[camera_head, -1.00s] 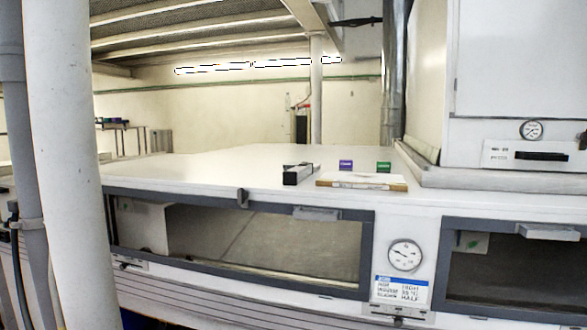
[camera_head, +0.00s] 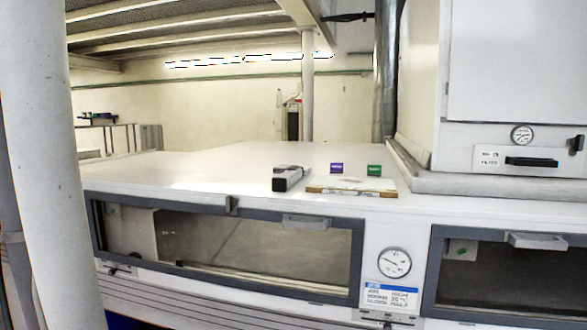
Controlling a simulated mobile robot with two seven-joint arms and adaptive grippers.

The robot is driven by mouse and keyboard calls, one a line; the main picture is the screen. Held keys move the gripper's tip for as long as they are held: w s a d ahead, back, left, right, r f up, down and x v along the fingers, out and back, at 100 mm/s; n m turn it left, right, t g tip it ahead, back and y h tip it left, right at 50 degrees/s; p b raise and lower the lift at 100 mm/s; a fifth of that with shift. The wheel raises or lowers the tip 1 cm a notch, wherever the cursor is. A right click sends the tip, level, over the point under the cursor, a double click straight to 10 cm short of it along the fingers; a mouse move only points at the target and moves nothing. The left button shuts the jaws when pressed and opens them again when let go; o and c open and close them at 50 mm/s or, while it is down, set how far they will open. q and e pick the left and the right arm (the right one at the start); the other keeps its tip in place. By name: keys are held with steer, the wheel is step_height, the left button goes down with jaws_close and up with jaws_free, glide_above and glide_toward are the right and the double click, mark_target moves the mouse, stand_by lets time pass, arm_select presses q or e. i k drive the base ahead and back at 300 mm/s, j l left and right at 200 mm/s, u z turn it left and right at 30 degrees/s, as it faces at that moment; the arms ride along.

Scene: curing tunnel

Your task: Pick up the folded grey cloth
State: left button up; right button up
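I cannot make out a folded grey cloth in this view. On the white top of the tunnel (camera_head: 200,172) lies a long dark object with a greyish upper side (camera_head: 288,178); I cannot tell what it is. Right of it is a flat, pale board or tray with a brown front edge (camera_head: 345,189). A small purple block (camera_head: 337,168) and a small green block (camera_head: 374,170) stand at its back edge. Neither of my grippers is in view.
A white pillar (camera_head: 45,170) stands close at the left. The tunnel front has glazed doors (camera_head: 255,245) with protruding handles and a gauge (camera_head: 394,262). A white cabinet (camera_head: 505,60) rises at the right. The tunnel top's left and middle are clear.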

mark_target(280, 169)
steer(key=i+l+z, duration=0.1)
steer(key=i+z, duration=0.35)
steer(key=i+j+z, duration=0.1)
steer(key=i+z, duration=0.35)
steer(key=i, duration=0.05)
